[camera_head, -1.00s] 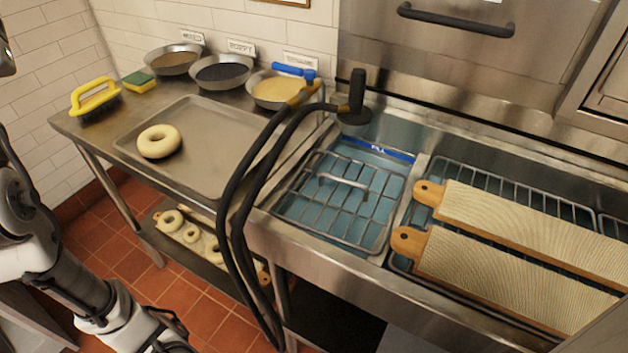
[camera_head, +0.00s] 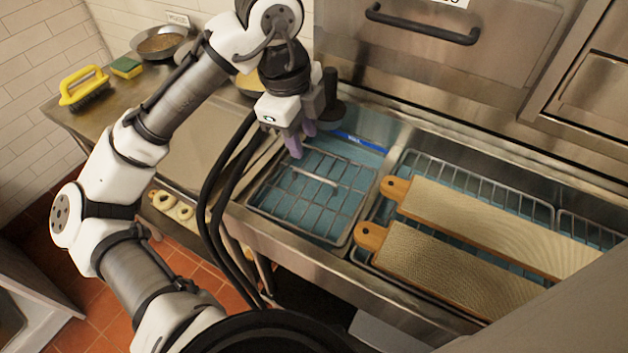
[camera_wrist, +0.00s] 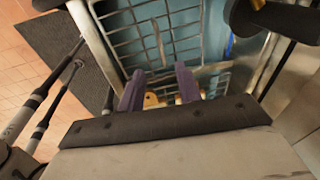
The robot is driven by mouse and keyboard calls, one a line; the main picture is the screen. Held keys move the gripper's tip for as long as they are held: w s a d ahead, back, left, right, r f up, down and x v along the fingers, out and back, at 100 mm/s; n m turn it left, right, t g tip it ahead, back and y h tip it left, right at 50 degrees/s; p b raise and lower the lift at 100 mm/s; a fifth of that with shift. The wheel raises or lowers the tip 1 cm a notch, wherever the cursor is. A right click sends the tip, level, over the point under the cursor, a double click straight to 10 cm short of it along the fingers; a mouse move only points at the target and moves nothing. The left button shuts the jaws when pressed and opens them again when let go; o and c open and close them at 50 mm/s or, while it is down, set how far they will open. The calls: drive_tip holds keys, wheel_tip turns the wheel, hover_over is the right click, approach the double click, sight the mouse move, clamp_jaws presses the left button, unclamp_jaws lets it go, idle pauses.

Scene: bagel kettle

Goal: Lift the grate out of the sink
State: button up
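The grate (camera_head: 300,224) is a grey wire rack lying level in the left sink basin (camera_head: 262,222), over blue-green water. Its raised bar handle (camera_head: 314,177) stands near the middle of the rack. The grate also shows ahead of the fingers in the wrist view (camera_wrist: 127,43). My gripper (camera_head: 300,146) has purple fingers pointing down above the grate's back left corner, apart from the handle. In the wrist view, my gripper (camera_wrist: 160,84) has its fingers spread with a gap between them. Nothing is visibly held.
Two wooden boards (camera_head: 490,215) with patterned covers lie across the right basin on another rack (camera_head: 530,205).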

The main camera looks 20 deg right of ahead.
hover_over(314, 175)
drive_tip(key=a, duration=0.1)
wheel_tip(314, 175, down, 6)
drive_tip(key=shift+r, duration=0.2)
drive_tip(key=shift+d+f+p, duration=0.2)
drive_tip(key=shift+f+p, duration=0.2)
drive_tip(key=shift+f, duration=0.85)
drive_tip(key=shift+d+f+p, duration=0.2)
drive_tip(key=shift+f+p, duration=0.15)
drive_tip(key=shift+f, duration=0.9)
clamp_jaws()
